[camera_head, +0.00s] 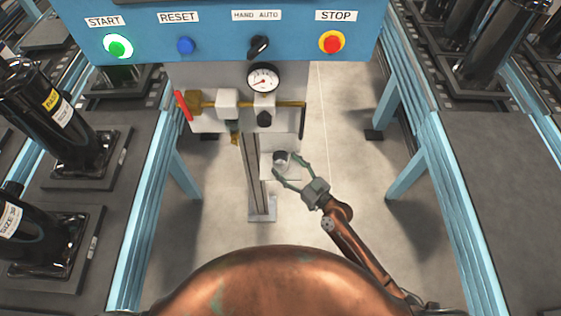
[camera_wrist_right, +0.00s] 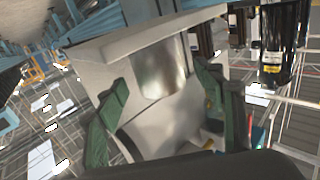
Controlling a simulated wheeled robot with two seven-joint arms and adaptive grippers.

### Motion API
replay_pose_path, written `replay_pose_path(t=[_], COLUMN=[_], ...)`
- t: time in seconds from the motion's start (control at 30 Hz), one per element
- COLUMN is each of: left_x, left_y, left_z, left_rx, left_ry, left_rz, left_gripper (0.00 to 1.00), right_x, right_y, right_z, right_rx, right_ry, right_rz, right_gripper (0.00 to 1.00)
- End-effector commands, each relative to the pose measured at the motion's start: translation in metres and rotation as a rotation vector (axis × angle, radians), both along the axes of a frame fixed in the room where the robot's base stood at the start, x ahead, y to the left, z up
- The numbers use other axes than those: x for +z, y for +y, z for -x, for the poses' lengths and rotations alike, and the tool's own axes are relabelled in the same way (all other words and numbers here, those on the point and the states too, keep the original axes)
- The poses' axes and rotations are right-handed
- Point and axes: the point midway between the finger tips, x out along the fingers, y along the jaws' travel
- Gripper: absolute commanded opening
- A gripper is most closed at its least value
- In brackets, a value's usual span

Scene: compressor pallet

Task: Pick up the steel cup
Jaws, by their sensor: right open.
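The steel cup (camera_head: 280,157) stands on a small light shelf (camera_head: 268,173) on the post below the control panel. My right gripper (camera_head: 284,164) is open, with its green fingers on either side of the cup. In the right wrist view the cup (camera_wrist_right: 162,76) shows as a shiny metal cylinder between the two spread green fingers (camera_wrist_right: 155,110), against a pale grey surface. I cannot tell whether either finger touches it. My left gripper is not in view.
The blue control panel (camera_head: 220,30) with buttons is above the shelf. A gauge (camera_head: 263,79) and brass pipe with a red handle (camera_head: 184,106) sit just above the cup. Conveyors with black compressors (camera_head: 60,130) flank both sides.

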Motion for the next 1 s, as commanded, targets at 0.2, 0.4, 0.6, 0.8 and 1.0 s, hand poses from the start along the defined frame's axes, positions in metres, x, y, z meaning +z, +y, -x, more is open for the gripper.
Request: replay_pose_path(t=[0.2,0.4,0.6,0.8,1.0], left_x=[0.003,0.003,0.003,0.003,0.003], left_y=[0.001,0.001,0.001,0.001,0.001], left_z=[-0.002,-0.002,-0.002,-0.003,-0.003], left_rx=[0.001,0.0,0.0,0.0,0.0], left_ry=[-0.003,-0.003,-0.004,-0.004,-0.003], left_rz=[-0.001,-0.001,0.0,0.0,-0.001], left_gripper=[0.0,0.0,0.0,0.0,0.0], right_x=[0.003,0.002,0.002,0.002,0.002], right_y=[0.021,0.024,0.024,0.024,0.024], right_z=[-0.024,-0.028,-0.028,-0.028,-0.028], right_rx=[-0.001,-0.001,-0.001,-0.001,-0.001], right_ry=[-0.002,0.0,0.0,-0.001,-0.001], right_rz=[-0.003,0.0,0.0,0.001,0.001], right_gripper=[0.63,0.63,0.57,0.43,0.3])
